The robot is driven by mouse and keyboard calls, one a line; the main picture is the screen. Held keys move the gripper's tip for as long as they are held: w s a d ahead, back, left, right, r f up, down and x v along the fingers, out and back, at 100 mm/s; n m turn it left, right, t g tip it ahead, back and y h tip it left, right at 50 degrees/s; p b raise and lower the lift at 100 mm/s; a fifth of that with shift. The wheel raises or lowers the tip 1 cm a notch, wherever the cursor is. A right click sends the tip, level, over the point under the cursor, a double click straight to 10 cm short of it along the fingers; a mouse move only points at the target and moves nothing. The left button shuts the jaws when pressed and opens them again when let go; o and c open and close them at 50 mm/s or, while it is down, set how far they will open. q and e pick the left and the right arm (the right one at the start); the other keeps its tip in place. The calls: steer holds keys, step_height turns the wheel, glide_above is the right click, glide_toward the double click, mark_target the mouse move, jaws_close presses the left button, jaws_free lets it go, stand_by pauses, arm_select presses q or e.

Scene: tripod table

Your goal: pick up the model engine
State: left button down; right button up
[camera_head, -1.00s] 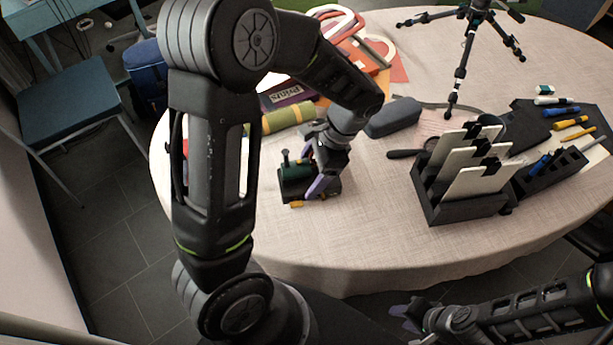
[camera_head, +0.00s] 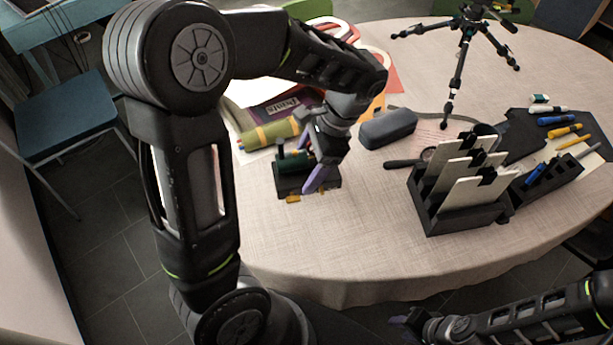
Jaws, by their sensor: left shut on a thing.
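The model engine (camera_head: 292,163) is a small dark green cylinder with an upright stack on a black base, near the table's left front. My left gripper (camera_head: 316,180), with purple fingers, reaches down from above at its right side and is shut on it. The fingers and wrist hide the engine's right part. The engine looks upright; I cannot tell whether its base touches the table. Small yellow pieces show at its front edge. My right gripper (camera_head: 402,326) is low at the bottom, off the table's front edge and far from the engine; its finger gap is unclear.
A rolled olive-and-yellow case (camera_head: 268,134) and books lie behind the engine. A grey case (camera_head: 388,128) and a magnifier (camera_head: 405,163) lie to its right. A black holder with white cards (camera_head: 462,218) stands further right, a tripod (camera_head: 460,65) behind. The front table cloth is clear.

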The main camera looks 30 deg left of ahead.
arm_select(q)
steer(key=shift+r, duration=1.4)
